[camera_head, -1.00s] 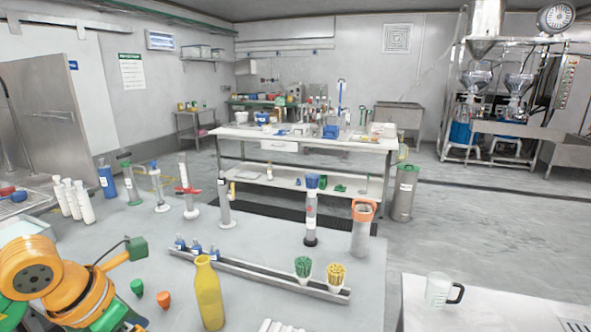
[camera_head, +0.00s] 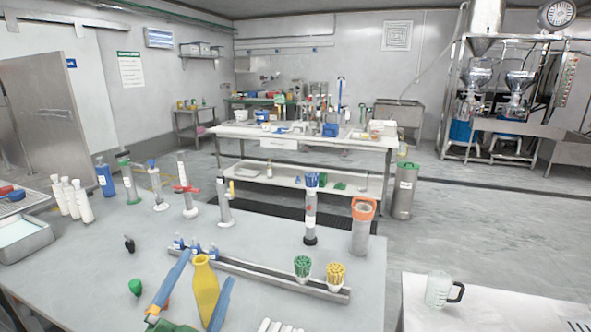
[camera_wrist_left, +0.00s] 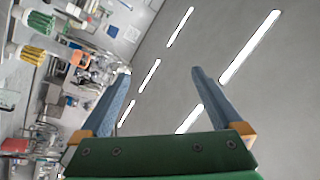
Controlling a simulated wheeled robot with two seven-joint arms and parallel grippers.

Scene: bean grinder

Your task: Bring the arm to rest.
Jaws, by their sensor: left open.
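My left gripper (camera_head: 209,266) comes in at the bottom of the head view, with its two blue fingers spread apart. Most of the left arm is outside the head view. My right gripper is not in view.
A jug (camera_head: 438,290) stands right.

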